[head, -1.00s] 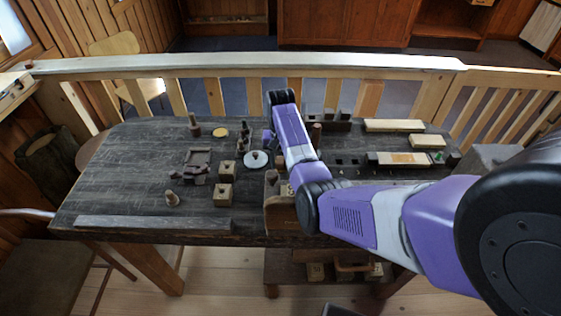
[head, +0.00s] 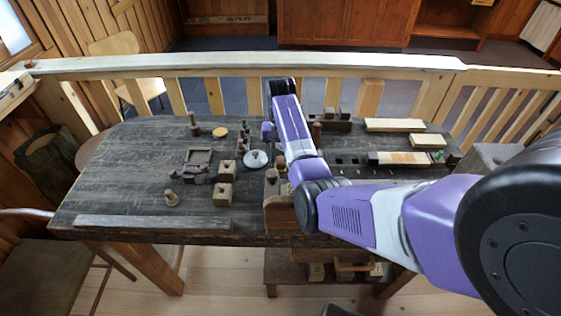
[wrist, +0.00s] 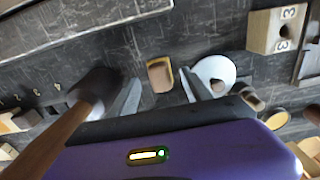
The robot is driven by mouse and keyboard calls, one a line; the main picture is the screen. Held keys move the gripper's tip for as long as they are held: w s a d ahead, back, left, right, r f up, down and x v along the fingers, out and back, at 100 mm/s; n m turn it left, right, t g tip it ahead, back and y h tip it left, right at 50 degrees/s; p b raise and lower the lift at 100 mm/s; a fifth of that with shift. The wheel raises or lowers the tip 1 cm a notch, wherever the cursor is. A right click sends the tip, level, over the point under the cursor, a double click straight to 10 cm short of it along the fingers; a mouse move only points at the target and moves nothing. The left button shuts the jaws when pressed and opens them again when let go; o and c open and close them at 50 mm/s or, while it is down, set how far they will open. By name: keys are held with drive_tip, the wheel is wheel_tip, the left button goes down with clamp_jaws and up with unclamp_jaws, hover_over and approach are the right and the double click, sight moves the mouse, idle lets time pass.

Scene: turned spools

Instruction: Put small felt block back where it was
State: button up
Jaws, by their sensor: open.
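A small brown block with a yellow edge (wrist: 160,75), which looks like the felt block, lies on the dark table in the wrist view. It is in line with the gap between my fingers, and no finger is seen touching it. My gripper (wrist: 160,92) is open and empty, its two grey fingers on either side of the gap. In the head view my own arm mostly hides the gripper, and I cannot make out the small block there.
A white round dish (wrist: 213,72) with a knob is close by my right finger; it also shows in the head view (head: 255,159). A brown wooden post (wrist: 72,112) stands close by the left finger. A block marked 3 (wrist: 268,32) lies at upper right. The table's left part is clearer.

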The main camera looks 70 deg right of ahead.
sight(280, 160)
wheel_tip(280, 160, up, 9)
drive_tip(key=p, duration=0.1)
idle(0.8)
